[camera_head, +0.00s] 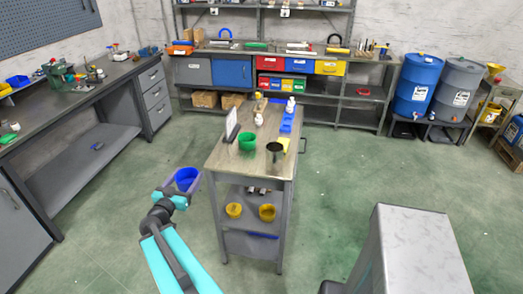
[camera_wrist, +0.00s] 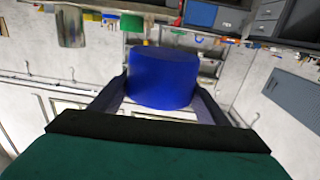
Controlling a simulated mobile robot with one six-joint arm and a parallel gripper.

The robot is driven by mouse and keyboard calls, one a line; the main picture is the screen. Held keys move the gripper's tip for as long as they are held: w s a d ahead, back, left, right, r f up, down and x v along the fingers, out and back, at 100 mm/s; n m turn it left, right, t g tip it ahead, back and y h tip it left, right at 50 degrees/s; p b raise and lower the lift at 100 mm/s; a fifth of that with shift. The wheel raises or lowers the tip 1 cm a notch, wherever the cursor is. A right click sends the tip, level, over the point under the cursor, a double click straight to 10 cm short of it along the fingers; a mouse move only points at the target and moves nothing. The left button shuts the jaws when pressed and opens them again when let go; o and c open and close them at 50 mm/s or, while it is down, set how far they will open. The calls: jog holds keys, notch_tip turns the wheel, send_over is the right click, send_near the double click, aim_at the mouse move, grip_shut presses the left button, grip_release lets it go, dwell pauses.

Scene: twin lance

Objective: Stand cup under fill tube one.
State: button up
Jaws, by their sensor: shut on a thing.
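A blue cup (camera_head: 187,176) is held by my gripper (camera_head: 181,189), up in the air to the left of the grey cart (camera_head: 219,163). The cup is clear of the cart top and looks about upright, with its open mouth showing in the head view. In the wrist view the blue cup (camera_wrist: 163,80) sits between the two fingers, which are shut on its sides. I cannot make out a fill tube in either view.
The cart top holds a green cup (camera_head: 246,142), a dark cup (camera_head: 274,150), white bottles (camera_head: 290,105) and an upright white panel (camera_head: 232,124). A workbench (camera_head: 70,97) runs along the left. Green floor between is clear.

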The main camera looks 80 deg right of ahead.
jog(key=s+d+m+g+p, duration=0.1)
jog(key=s+d+m+g, duration=0.1)
jog(key=s, duration=0.8)
jog(key=s+d+m+g+y, duration=0.1)
jog(key=s+d+g, duration=0.2)
jog(key=s+d, duration=0.4)
jog(key=s, duration=0.4)
jog(key=shift+d+m+g+p, duration=0.2)
jog(key=shift+m+g+p, duration=0.2)
jog(key=shift+s, duration=0.1)
jog(key=d+b, duration=0.1)
jog(key=d, duration=0.1)
jog(key=d+b, duration=0.1)
jog(key=shift+w+f+b, duration=0.25)
jog(key=shift+w+b, duration=0.05)
jog(key=shift+w, duration=0.1)
jog(key=b, duration=0.3)
jog(key=d+b, duration=0.1)
jog(key=b, duration=0.3)
jog(key=shift+w+d+f+b, duration=0.1)
jog(key=shift+w+d+b, duration=0.1)
jog(key=shift+d+b, duration=0.1)
jog(key=b, duration=0.9)
jog(key=shift+w+d, duration=0.1)
jog(key=shift+d, duration=0.2)
